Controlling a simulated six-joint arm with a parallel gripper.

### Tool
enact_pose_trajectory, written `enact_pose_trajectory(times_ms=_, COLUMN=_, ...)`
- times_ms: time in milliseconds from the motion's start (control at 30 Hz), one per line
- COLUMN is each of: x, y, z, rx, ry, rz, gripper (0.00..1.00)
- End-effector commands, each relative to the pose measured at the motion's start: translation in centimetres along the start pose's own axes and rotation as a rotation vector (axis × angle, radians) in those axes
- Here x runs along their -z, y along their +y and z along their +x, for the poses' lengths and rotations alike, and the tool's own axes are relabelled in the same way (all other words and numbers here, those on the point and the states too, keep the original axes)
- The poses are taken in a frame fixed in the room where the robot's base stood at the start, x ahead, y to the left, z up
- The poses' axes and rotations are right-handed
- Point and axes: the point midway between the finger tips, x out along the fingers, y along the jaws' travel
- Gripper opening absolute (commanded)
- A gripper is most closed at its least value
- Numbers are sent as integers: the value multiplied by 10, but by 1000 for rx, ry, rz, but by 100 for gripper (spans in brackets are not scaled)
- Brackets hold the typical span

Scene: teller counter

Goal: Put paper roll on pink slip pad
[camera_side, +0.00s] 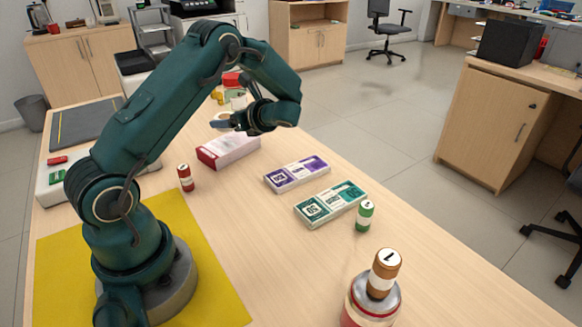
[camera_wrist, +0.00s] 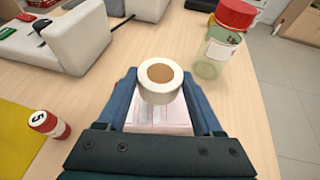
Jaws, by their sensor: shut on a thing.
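The paper roll (camera_wrist: 160,92) is a short white cylinder with a brown core. In the wrist view it sits between the two fingertips of my gripper (camera_wrist: 160,84), which is shut on it. In the side view my gripper (camera_side: 224,124) is beyond the far end of the pink slip pad, and the roll is mostly hidden there. The pink slip pad (camera_side: 228,150) lies on the counter with a white-and-pink top and a red side. In the wrist view the pad (camera_wrist: 160,120) shows between the fingers, nearer than the roll. I cannot tell the roll's height above the counter.
A clear jar (camera_wrist: 212,52) with a red lid stands right of the roll in the wrist view. A red roll (camera_side: 185,178) stands near the yellow mat (camera_side: 205,265). Purple (camera_side: 297,174) and green (camera_side: 331,204) note stacks lie right of the pad. A grey-white machine (camera_wrist: 65,38) is at left.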

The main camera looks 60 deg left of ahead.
Motion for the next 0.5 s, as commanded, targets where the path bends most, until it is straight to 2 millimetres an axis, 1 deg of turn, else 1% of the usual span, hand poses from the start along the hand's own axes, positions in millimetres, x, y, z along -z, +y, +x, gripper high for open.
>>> enact_pose_trajectory(times_ms=67, x=5, y=-1, z=1, rx=0, ry=0, rz=3, gripper=13)
enact_pose_trajectory(times_ms=200, x=24, y=0, z=9, rx=0, ry=0, rz=6, gripper=13)
enact_pose_trajectory(times_ms=300, x=34, y=-1, z=14, rx=0, ry=-1, rz=3, gripper=13)
enact_pose_trajectory(times_ms=400, x=38, y=0, z=15, rx=1, ry=-1, rz=2, gripper=13)
enact_pose_trajectory(times_ms=500, x=37, y=-1, z=15, rx=1, ry=-1, rz=0, gripper=13)
